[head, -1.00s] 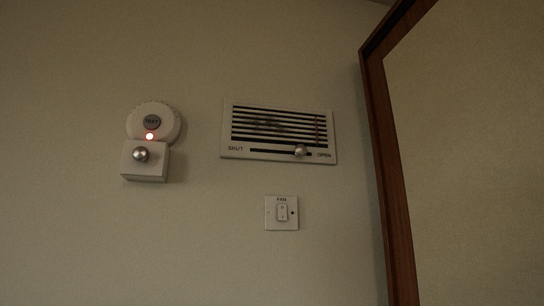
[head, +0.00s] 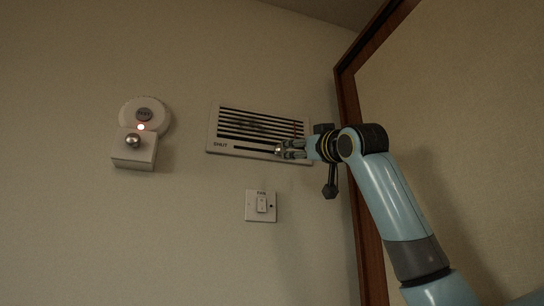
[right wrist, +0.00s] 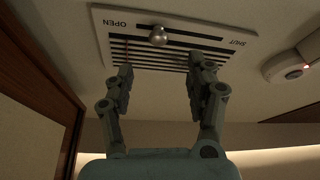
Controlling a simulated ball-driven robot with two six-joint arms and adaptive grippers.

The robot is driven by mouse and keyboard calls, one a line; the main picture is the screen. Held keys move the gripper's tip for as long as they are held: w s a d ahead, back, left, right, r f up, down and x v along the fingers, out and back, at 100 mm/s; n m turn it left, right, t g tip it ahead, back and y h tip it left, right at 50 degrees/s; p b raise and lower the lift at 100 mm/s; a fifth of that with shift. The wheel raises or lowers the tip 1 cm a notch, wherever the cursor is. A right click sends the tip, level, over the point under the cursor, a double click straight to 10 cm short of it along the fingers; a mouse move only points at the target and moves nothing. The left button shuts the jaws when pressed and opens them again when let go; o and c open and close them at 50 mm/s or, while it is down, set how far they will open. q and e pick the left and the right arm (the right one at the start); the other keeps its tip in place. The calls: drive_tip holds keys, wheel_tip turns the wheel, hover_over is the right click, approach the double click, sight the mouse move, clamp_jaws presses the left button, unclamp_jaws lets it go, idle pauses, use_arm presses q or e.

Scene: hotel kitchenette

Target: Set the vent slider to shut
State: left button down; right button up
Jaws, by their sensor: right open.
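The white wall vent (head: 213,133) has dark slats and a slot with a round metal slider knob (head: 278,150). SHUT is lettered at the slot's left end; the gripper hides the right end in the head view. In the right wrist view the vent (right wrist: 232,30) appears upside down, and the knob (right wrist: 158,36) sits nearer OPEN. My right gripper (head: 291,149) is at the knob in the head view. In the wrist view its fingers (right wrist: 160,68) are spread and empty, with the knob beyond and between the tips; contact cannot be told. My left gripper is out of view.
A white round alarm (head: 145,113) with a red light and a box with a metal knob (head: 133,141) are on the wall at left. A fan switch (head: 262,205) is below the vent. A wooden frame (head: 369,240) stands at right behind my arm.

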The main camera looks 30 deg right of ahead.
sight(281, 149)
drive_tip(key=p+x, duration=0.1)
drive_tip(key=x, duration=0.2)
drive_tip(key=p+x, duration=0.2)
drive_tip(key=x, duration=0.2)
drive_tip(key=p+x, duration=0.2)
drive_tip(key=x, duration=0.2)
drive_tip(key=shift+s+d+r, duration=0.1)
drive_tip(key=shift+s+r, duration=0.05)
drive_tip(key=shift+r, duration=0.15)
clamp_jaws()
